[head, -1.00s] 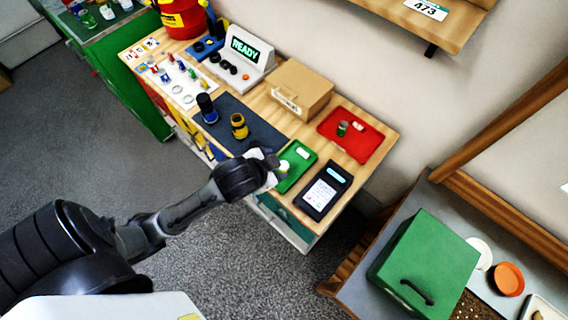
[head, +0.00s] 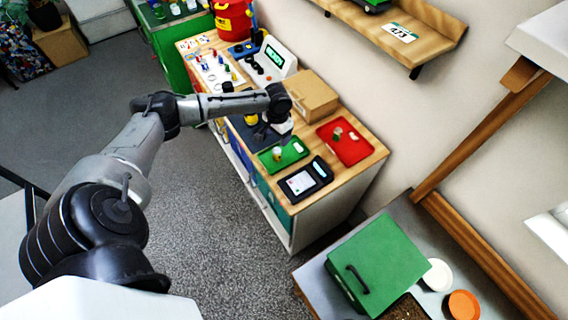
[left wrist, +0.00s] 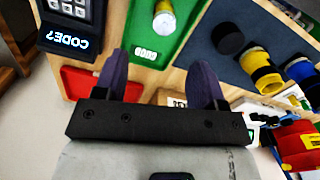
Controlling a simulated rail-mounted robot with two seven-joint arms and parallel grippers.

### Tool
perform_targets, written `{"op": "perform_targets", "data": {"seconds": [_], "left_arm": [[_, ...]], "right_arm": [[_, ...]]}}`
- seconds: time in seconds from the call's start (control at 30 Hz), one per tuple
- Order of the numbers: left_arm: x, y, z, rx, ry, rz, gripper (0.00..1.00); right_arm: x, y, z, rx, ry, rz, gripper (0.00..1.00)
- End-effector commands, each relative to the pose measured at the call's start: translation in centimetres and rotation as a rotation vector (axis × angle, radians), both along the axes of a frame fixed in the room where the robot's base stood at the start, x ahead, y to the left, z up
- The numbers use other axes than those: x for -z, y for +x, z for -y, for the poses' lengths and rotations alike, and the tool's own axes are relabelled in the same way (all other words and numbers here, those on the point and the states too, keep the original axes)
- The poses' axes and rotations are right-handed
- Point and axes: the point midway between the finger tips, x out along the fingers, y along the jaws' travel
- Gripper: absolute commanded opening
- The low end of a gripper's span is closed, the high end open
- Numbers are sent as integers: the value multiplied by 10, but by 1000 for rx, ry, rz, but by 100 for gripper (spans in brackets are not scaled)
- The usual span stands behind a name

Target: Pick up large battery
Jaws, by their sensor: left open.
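My left gripper (head: 266,131) is open and empty above the bench, between the green tray (head: 270,164) and the cardboard box. In the left wrist view its two dark fingers (left wrist: 161,80) are apart with nothing between them. A small pale-and-yellow cylinder (head: 277,154) stands in the green tray; it also shows in the left wrist view (left wrist: 163,20). A yellow cylinder with black bands (left wrist: 262,70) stands on the dark mat, next to a blue-and-black one (left wrist: 300,69). I cannot tell which cylinder is the large battery. My right gripper is not in view.
The cardboard box (head: 312,96) and a READY display (head: 275,57) stand behind the mat.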

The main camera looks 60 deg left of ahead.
Motion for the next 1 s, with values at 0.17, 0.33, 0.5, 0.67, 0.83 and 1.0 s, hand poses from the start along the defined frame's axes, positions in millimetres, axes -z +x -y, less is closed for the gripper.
{"op": "perform_targets", "data": {"seconds": [0.17, 0.33, 0.5, 0.67, 0.83, 1.0], "left_arm": [[8, 2, 1, -78, -1, 11, 64], [36, 2, 1, -85, -1, 10, 64], [63, 1, 1, -83, 1, 11, 64], [79, 2, 1, -81, 1, 13, 64], [86, 2, 2, -80, 1, 14, 64], [102, -1, 2, -80, 2, 12, 64]], "right_arm": [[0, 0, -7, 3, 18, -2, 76], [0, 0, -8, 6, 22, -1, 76], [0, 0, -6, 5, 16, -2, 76], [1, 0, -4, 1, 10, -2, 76], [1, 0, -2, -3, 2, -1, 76], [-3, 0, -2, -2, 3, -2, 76]]}}
